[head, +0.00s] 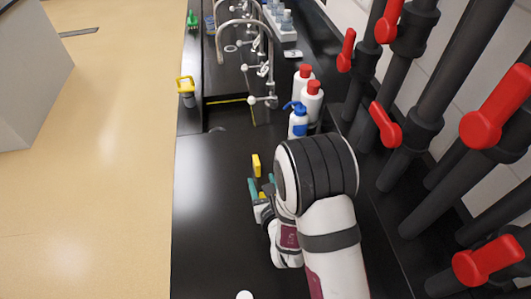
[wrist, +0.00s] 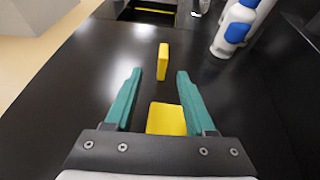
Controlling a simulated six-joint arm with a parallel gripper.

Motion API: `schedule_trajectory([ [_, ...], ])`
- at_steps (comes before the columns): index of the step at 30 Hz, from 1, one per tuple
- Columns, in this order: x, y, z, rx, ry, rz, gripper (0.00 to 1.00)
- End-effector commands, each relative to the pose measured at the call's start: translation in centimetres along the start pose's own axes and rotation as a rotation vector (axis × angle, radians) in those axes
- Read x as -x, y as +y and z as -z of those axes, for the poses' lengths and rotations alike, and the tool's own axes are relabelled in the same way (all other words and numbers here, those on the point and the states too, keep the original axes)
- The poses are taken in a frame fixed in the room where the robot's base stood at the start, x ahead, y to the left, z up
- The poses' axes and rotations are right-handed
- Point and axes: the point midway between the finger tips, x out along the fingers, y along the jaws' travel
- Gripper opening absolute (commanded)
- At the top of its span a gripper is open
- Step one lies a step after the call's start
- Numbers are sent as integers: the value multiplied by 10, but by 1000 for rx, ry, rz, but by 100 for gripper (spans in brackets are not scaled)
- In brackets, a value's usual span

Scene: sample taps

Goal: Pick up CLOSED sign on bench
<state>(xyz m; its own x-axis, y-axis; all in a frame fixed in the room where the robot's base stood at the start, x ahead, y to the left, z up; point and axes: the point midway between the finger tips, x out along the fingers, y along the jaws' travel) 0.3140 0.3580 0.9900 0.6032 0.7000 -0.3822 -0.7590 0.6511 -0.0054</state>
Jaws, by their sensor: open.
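Two yellow pieces are on the black bench, and I can read no lettering on either, so I cannot tell which is the CLOSED sign. One is a narrow upright yellow piece (wrist: 163,62) just beyond my fingertips; it also shows in the head view (head: 256,165). The other is a flatter yellow piece (wrist: 166,119) between the bases of my fingers, partly hidden by the gripper body. My gripper (wrist: 159,74) has teal fingers spread apart, with neither finger seen touching a yellow piece. In the head view my gripper (head: 261,181) is low over the bench.
A blue-topped wash bottle (head: 298,121) and white bottles with red caps (head: 312,103) stand right of the sink. Curved taps (head: 262,45) rise beyond. Black pipes with red handles (head: 384,124) line the right side. The bench (head: 210,220) is clear to the left.

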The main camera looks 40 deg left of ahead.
Motion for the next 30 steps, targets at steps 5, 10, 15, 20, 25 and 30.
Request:
schedule_trajectory([
  [5,-51,-1,-1,-3,-2,1,55],
  [10,-78,-1,-2,-4,-1,1,55],
  [15,-100,-4,-6,-7,-2,2,55],
  [20,-129,-6,-9,-6,0,1,55],
  [25,-136,-6,-9,-6,1,1,55],
  [30,-136,-6,-9,-7,1,1,42],
])
